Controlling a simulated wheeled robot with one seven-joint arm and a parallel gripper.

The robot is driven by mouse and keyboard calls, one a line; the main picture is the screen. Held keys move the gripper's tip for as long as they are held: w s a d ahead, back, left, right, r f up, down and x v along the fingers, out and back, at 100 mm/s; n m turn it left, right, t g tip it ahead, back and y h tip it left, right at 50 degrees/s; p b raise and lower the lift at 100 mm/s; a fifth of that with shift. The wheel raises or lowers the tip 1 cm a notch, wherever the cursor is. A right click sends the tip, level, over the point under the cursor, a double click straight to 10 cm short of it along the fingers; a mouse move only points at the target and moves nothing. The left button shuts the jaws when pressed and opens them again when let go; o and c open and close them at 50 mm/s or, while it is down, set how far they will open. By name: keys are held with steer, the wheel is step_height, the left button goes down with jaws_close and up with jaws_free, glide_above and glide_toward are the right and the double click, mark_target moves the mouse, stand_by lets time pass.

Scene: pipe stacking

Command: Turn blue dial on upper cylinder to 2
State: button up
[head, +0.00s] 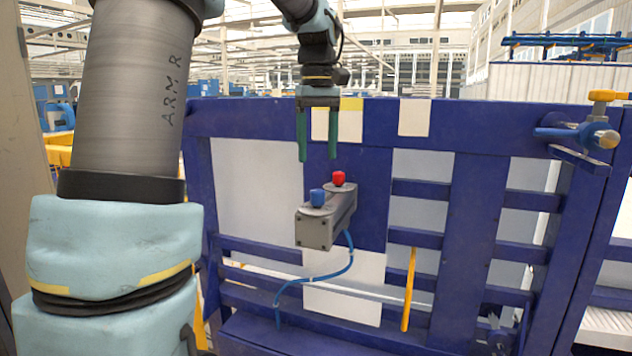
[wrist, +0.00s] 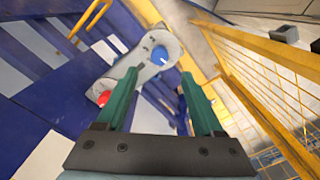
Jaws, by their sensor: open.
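The blue dial (head: 317,197) sits on top of the front end of a grey cylinder (head: 318,231) fixed to the blue frame. A red dial (head: 338,178) sits farther back on the same cylinder, closer to the frame. My gripper (head: 318,158) points down with its two green fingers apart and empty, above the dials and touching neither. In the wrist view the blue dial (wrist: 159,54) shows beyond the gap between the fingers. The red dial (wrist: 104,97) lies left of the left finger there. The dial's number marks are too small to read.
The blue frame (head: 478,200) with its slats stands behind the cylinder. A blue hose (head: 350,262) hangs below the cylinder, and a yellow bar (head: 408,290) stands to its right. A blue and yellow valve handle (head: 580,134) is at the upper right. A yellow railing (wrist: 275,80) shows in the wrist view.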

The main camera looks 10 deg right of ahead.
mark_target(318, 190)
step_height(318, 190, down, 8)
steer(key=shift+r+p, duration=0.1)
steer(key=shift+p, duration=0.4)
jaws_close()
stand_by(0.3)
